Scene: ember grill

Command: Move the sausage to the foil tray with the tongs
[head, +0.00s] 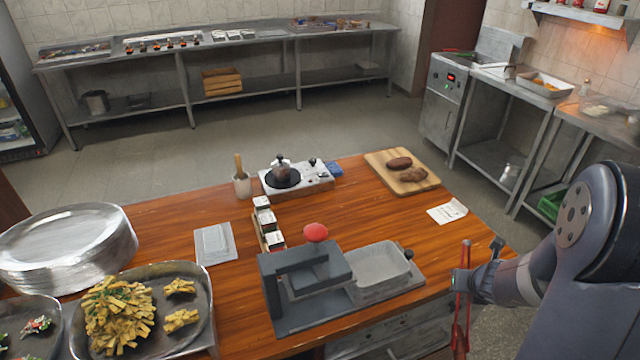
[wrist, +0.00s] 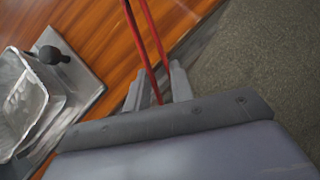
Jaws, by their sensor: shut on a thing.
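My gripper (head: 464,282) is at the right, beyond the table's right edge, shut on the red tongs (head: 461,318). In the wrist view the red tongs (wrist: 146,45) run between my gripper's two fingers (wrist: 158,88). Two browned pieces of food lie on the wooden board, one darker and longer (head: 399,163), one lumpier (head: 413,175). I cannot tell surely which is the sausage. A grey tray, probably the foil tray (head: 380,268), sits in the grey press-like device left of my gripper. It also shows at the left of the wrist view (wrist: 22,100).
The wooden board (head: 384,180) lies at the table's far right, with a paper note (head: 447,211) nearer. A small burner (head: 283,178) is further back. Plates and a fries platter (head: 140,310) fill the left.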

